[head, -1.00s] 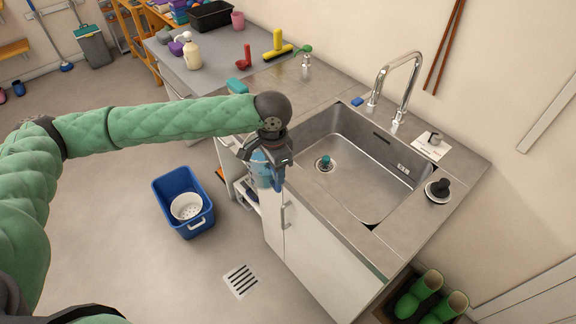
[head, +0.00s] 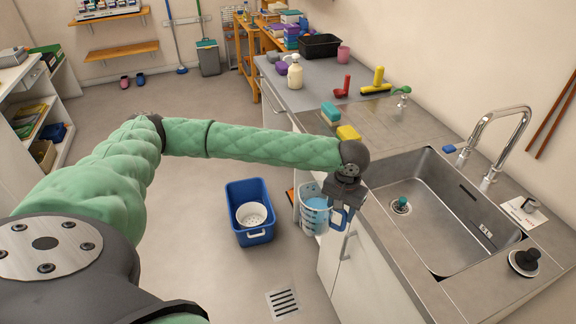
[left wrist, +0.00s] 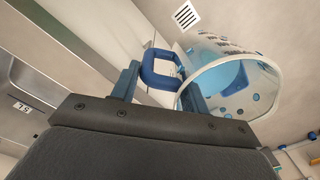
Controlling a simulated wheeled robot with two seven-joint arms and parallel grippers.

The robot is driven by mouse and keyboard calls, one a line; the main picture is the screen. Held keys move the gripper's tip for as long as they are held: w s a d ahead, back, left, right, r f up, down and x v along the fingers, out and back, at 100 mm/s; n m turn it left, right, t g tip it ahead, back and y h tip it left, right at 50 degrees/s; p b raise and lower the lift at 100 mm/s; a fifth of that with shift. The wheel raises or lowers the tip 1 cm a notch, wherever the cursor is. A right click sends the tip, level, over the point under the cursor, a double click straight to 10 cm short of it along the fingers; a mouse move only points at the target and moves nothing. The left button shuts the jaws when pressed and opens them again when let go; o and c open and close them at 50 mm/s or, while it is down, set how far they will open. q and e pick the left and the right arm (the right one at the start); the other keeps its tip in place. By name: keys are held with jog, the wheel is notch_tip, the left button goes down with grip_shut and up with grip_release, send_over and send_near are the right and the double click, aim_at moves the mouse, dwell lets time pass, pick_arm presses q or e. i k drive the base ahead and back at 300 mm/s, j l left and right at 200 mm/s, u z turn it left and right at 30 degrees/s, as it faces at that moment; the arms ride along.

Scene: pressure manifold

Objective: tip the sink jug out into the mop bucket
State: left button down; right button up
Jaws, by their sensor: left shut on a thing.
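The jug (head: 313,216) is clear with a blue handle (head: 342,217), and something blue shows inside it. My left gripper (head: 344,206) is shut on the handle and holds the jug roughly upright in front of the sink cabinet, left of the sink. In the left wrist view the jug's round mouth (left wrist: 232,88) and blue handle (left wrist: 160,68) show beyond the fingers. The blue mop bucket (head: 250,237) stands on the floor left of the jug, with a white perforated basket (head: 252,215) in it. The jug is apart from the bucket. My right gripper is out of view.
The steel sink (head: 430,215) with its tall tap (head: 500,135) is on the right. A yellow sponge (head: 348,133) and teal sponge (head: 330,113) lie on the counter. A floor drain (head: 284,303) lies in front of the bucket. The floor around the bucket is clear.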

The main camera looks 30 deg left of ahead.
aim_at(253, 218)
jog(key=i+j+u, duration=0.35)
jog(key=i+j, duration=0.35)
jog(key=j, duration=0.35)
jog(key=i+j+u, duration=0.3)
jog(key=i+j, duration=0.55)
